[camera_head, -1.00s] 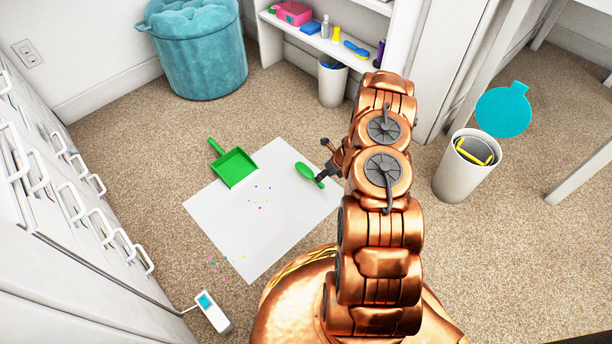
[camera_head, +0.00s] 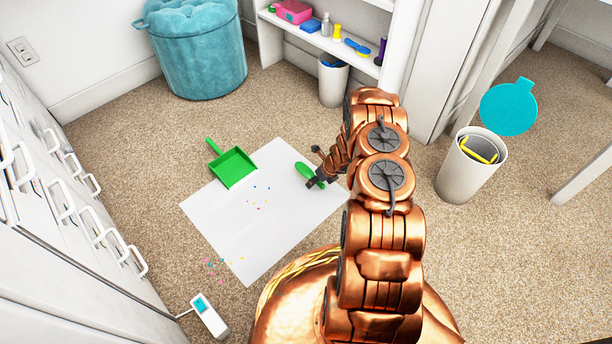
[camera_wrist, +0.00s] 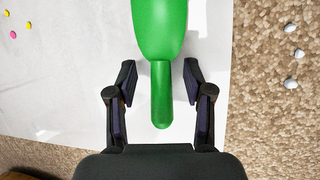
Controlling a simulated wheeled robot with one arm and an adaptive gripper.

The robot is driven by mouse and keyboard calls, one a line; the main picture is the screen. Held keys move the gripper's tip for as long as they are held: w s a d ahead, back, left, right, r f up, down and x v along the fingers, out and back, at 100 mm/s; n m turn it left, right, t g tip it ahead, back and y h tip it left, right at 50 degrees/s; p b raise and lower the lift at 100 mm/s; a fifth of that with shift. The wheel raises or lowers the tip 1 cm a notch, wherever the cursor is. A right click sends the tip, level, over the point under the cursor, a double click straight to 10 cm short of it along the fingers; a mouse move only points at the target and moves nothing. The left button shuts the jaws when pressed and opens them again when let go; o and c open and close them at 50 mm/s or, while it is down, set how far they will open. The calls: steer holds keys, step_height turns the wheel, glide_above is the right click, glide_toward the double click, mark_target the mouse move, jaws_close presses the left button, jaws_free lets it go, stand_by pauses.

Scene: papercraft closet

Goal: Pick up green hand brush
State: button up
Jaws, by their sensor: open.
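The green hand brush (camera_head: 306,171) lies on a white sheet (camera_head: 222,213) near its right edge. In the wrist view, the green hand brush (camera_wrist: 160,60) has its wide part at the top and its handle pointing down toward my gripper (camera_wrist: 160,85). The two dark fingers are open, one on each side of the handle, with a gap on both sides. In the head view, my gripper (camera_head: 318,180) covers the handle end of the brush.
A green dustpan (camera_head: 233,168) and small colored scraps (camera_head: 262,205) lie on the sheet. A white bin (camera_head: 468,168) stands right of my arm. A shelf (camera_head: 345,50), another bin (camera_head: 333,80) and a teal stool (camera_head: 200,60) are behind. Drawers line the left.

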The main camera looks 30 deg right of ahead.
jaws_close()
step_height(320, 180, up, 10)
steer(key=p, duration=0.4)
steer(key=shift+r, duration=0.1)
stand_by(0.3)
steer(key=c, duration=0.6)
jaws_free()
jaws_close()
